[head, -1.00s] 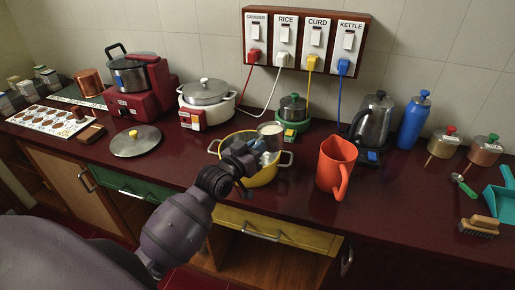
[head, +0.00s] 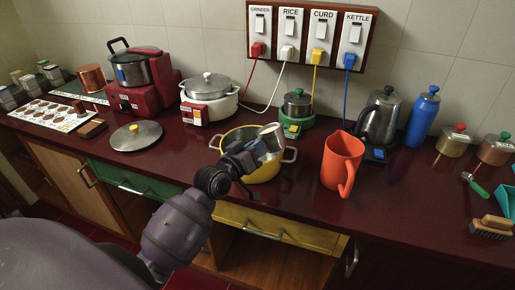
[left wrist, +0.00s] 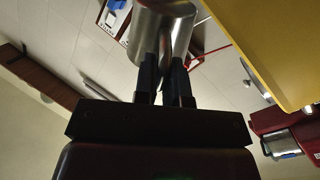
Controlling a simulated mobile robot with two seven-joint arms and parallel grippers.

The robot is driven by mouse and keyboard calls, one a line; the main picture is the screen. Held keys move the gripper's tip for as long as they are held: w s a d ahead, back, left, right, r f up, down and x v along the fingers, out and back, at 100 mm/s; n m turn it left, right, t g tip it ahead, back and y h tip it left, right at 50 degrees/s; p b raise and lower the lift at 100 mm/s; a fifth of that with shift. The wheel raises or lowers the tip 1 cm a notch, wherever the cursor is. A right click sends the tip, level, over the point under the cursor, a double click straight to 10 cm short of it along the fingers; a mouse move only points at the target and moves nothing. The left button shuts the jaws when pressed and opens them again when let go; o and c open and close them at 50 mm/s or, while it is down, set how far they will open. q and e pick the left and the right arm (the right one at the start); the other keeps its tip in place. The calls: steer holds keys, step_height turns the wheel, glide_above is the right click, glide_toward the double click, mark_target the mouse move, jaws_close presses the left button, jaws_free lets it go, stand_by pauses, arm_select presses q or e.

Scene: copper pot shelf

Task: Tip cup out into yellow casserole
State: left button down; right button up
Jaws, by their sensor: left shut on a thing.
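A small silver metal cup (head: 270,140) is tilted over the yellow casserole (head: 266,173) in the head view. The casserole stands on the dark red counter, with its two handles to the sides. My left gripper (head: 253,155) is shut on the cup at the casserole's rim. In the left wrist view the cup (left wrist: 162,30) sits beyond the two black fingers (left wrist: 165,72), and the yellow casserole wall (left wrist: 275,45) fills the upper right. The inside of the cup and most of the casserole's inside are hidden. My right gripper is not in view.
An orange-red jug (head: 342,162) stands just right of the casserole. A small pot on a green base (head: 297,110) and a white cooker (head: 208,100) stand behind it. A steel lid (head: 136,135) lies to the left. The counter's front edge is clear.

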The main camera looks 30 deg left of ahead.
arm_select(q)
steer(key=shift+w+a+r+n+p, duration=0.15)
steer(key=shift+a+n+p, duration=0.2)
steer(key=shift+n, duration=1.4)
steer(key=shift+s+a+r+n+p, duration=0.15)
steer(key=shift+a+n, duration=0.25)
steer(key=shift+n, duration=1.4)
steer(key=shift+w+a+r+n+p, duration=0.1)
steer(key=shift+a+n+p, duration=0.3)
steer(key=shift+n, duration=1.35)
steer(key=shift+w+a+r+n+p, duration=0.15)
steer(key=shift+a+n+p, duration=0.3)
steer(key=shift+n+p, duration=0.65)
steer(key=shift+s+a+r+n+p, duration=0.15)
steer(key=shift+a+n+p, duration=0.4)
steer(key=shift+n, duration=0.8)
steer(key=shift+w+a+r+n+p, duration=0.1)
steer(key=shift+a+r+n+p, duration=0.2)
steer(key=shift+n+p, duration=0.85)
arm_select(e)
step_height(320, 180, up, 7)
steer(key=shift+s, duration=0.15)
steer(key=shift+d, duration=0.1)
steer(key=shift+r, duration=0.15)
